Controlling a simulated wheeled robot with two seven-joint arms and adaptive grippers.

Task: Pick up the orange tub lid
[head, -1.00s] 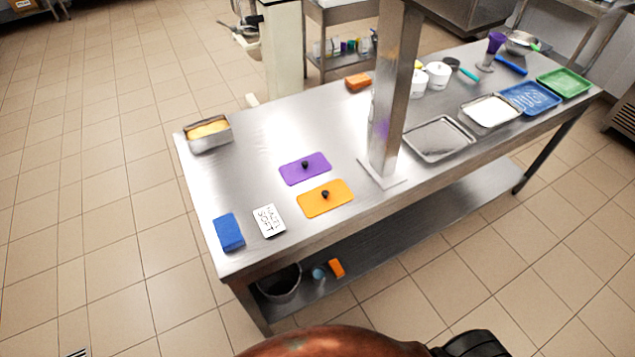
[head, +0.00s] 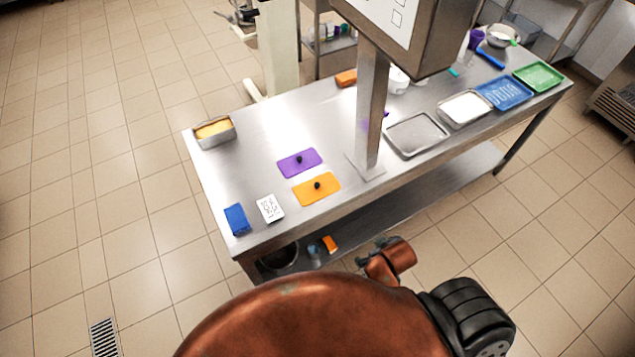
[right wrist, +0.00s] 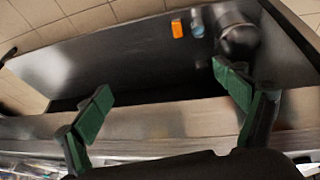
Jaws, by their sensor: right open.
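The orange tub lid (head: 328,192) lies flat on the steel table (head: 265,120), its dark round knob upward, near the front edge. A purple lid (head: 292,168) with the same kind of knob lies just behind it, close beside it. My right gripper (right wrist: 162,85) shows in the right wrist view with its green-padded fingers wide apart and nothing between them. It faces the table's front edge (right wrist: 180,122) and the lower shelf. The orange lid is not visible in that view. In the head view my copper arm fills the bottom, and I cannot make out the right fingertips. My left gripper is out of view.
A steel post (head: 370,120) with a box on top stands right of the lids. A white label card (head: 270,208), blue block (head: 236,219) and filled pan (head: 214,132) lie left. Trays (head: 417,133) lie right. The lower shelf holds an orange block (right wrist: 177,28) and dark bucket (right wrist: 240,40).

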